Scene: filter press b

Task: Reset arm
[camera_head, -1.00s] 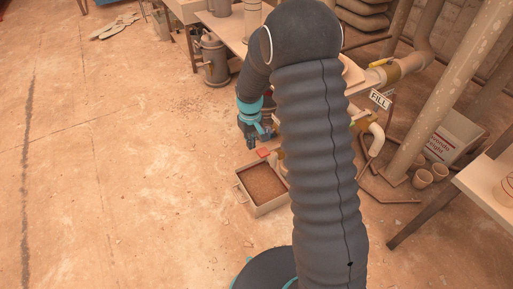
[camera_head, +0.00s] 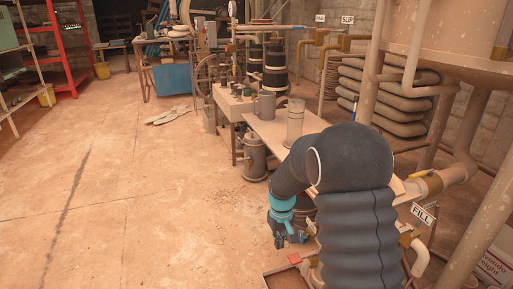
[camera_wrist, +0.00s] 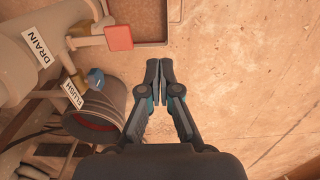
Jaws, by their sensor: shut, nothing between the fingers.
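My arm rises in front of the head camera and bends down to the left. My gripper (camera_head: 291,241) hangs low over the floor, beside the tray of brown material (camera_head: 287,283) at the bottom edge. In the wrist view my gripper (camera_wrist: 159,72) is shut with its two fingertips together and nothing between them. Bare floor lies behind the fingertips. My arm hides part of the pipework and bench behind it.
In the wrist view, DRAIN and FLUSH labels (camera_wrist: 73,94), a red plate (camera_wrist: 118,37) and a bucket (camera_wrist: 98,119) lie left of the fingers. A bench (camera_head: 267,128) stands behind my arm. A FILL sign (camera_head: 422,214) and pipes are right. Open floor is left.

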